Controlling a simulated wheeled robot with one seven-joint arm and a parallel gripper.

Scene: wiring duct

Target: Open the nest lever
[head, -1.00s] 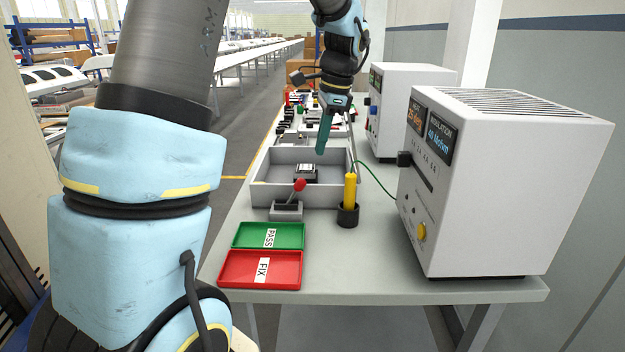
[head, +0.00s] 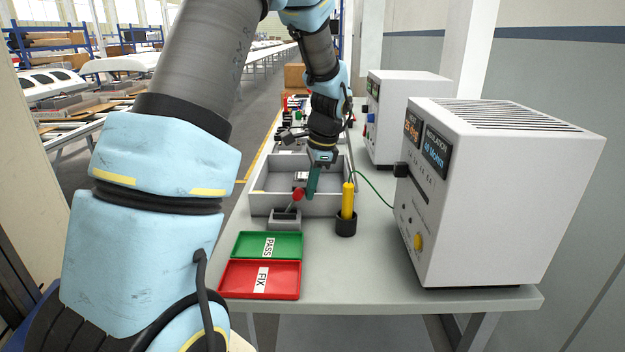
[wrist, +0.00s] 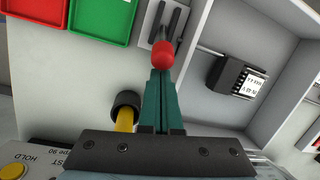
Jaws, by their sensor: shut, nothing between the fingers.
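The nest lever has a red ball knob (head: 298,194) on a thin stem, rising from a small grey block (head: 285,218) in front of the grey tray (head: 262,202). In the wrist view the knob (wrist: 163,54) lies right at the tips of my gripper (wrist: 160,72). I cannot tell whether they touch. My gripper (head: 312,196) is shut and empty, with its teal fingers pointing down just right of the knob in the head view. A dark module with a white label (wrist: 240,82) sits in the tray, partly hidden by my gripper in the head view.
A yellow probe (head: 348,200) stands in a black cup (head: 346,226) close to the right of the lever. Green PASS (head: 285,245) and red FIX (head: 240,280) trays lie in front. White instrument boxes (head: 490,190) line the right side.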

